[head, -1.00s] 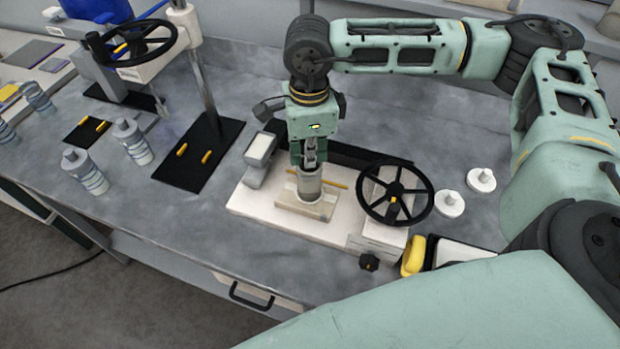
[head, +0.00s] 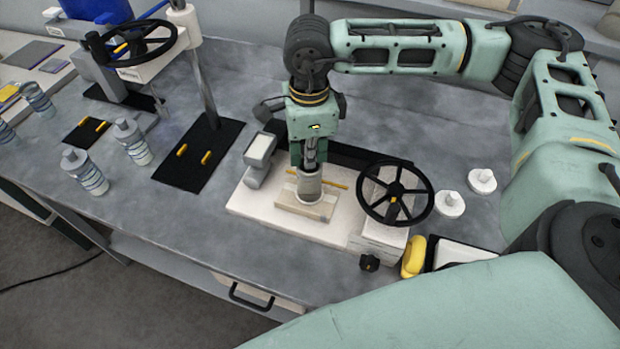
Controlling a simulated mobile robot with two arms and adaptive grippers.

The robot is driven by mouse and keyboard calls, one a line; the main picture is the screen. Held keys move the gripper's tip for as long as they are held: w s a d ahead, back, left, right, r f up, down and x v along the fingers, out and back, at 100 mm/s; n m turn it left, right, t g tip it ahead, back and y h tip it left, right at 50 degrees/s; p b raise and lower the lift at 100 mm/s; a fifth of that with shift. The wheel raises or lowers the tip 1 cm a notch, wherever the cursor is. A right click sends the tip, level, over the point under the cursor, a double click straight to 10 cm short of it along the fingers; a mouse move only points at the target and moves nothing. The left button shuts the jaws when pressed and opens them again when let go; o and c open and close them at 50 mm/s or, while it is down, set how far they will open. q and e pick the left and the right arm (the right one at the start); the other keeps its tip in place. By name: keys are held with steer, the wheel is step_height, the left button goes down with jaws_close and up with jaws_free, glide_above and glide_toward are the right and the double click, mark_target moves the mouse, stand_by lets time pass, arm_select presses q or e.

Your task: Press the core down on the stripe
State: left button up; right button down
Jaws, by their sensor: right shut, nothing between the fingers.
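The core (head: 309,187) is a short grey-beige cylinder. It stands upright on a pale block (head: 306,206) on the white machine base (head: 270,216). My right gripper (head: 310,168) points straight down over the core, shut and empty, with its fingertips at the core's top. I cannot tell whether the fingertips touch the rim or reach into the opening. The stripe is not clearly visible; a thin yellow rod (head: 335,184) shows behind the core. My left gripper is not in view.
A black handwheel (head: 395,194) stands right of the core, and a grey box-like unit (head: 260,152) stands left. Two white knobbed discs (head: 481,180) lie farther right. Several bottles (head: 132,142) and a black mat (head: 198,152) are at left.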

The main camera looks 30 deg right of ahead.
steer(key=shift+s+f, duration=0.15)
steer(key=shift+f, duration=0.05)
steer(key=shift+w+d+r+p, duration=0.15)
steer(key=shift+r+p, duration=0.5)
steer(key=shift+r, duration=0.65)
steer(key=shift+r+p, duration=0.9)
steer(key=shift+r, duration=1.4)
steer(key=shift+w, duration=0.1)
